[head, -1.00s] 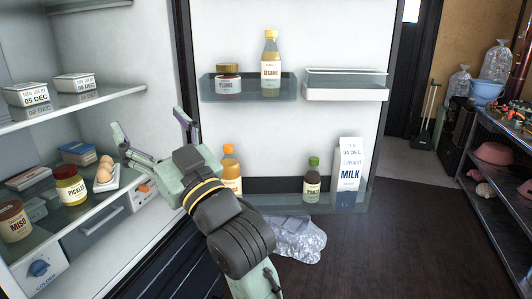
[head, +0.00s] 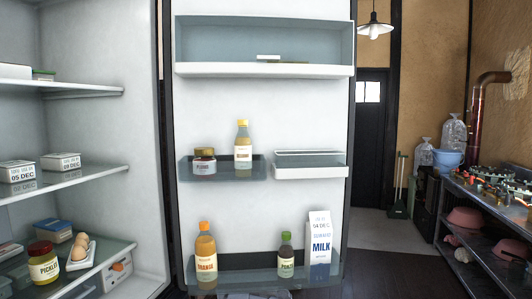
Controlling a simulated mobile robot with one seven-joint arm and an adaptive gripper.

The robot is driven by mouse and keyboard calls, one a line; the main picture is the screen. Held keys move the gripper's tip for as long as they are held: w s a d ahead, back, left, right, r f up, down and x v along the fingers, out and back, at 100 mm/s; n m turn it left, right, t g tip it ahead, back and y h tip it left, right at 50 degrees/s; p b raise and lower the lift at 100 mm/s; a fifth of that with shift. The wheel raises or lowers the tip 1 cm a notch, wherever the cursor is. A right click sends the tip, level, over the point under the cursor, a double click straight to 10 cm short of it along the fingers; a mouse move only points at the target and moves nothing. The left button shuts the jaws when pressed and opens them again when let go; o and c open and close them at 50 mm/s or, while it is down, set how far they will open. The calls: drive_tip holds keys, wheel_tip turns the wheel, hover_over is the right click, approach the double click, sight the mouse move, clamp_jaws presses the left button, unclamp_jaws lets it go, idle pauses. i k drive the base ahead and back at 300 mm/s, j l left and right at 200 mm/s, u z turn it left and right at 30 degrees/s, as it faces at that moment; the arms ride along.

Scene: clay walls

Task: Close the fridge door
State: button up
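The fridge door (head: 225,113) stands wide open in the middle of the head view, its inner side facing me. Its shelves hold a plums jar (head: 204,161), a sesame bottle (head: 243,146), an orange bottle (head: 205,252), a green-capped bottle (head: 286,254) and a milk carton (head: 319,244). The open fridge interior (head: 95,120) is at the left, with its hinge-side edge next to the door. My gripper is not in the head view now.
Fridge shelves at the left hold boxes, a pickles jar (head: 43,262) and eggs (head: 80,246). A metal shelf unit (head: 470,215) stands at the right. Dark floor (head: 395,272) is free between it and the door. A dark house door (head: 371,125) is behind.

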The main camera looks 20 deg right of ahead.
sight(311, 105)
drive_tip(key=k+u, duration=0.3)
drive_tip(key=k+j+u, duration=0.1)
drive_tip(key=u, duration=3.35)
drive_tip(key=k+l+u, duration=0.15)
drive_tip(key=k, duration=0.25)
drive_tip(key=k+l+u, duration=0.15)
drive_tip(key=k, duration=0.25)
drive_tip(key=k+l, duration=0.2)
drive_tip(key=k, duration=0.25)
drive_tip(key=k+l, duration=0.2)
drive_tip(key=k, duration=0.25)
drive_tip(key=k+u, duration=0.3)
drive_tip(key=k, duration=0.6)
drive_tip(key=k+u, duration=0.5)
drive_tip(key=k, duration=0.4)
drive_tip(key=k+l+z, duration=0.15)
drive_tip(key=k, duration=0.8)
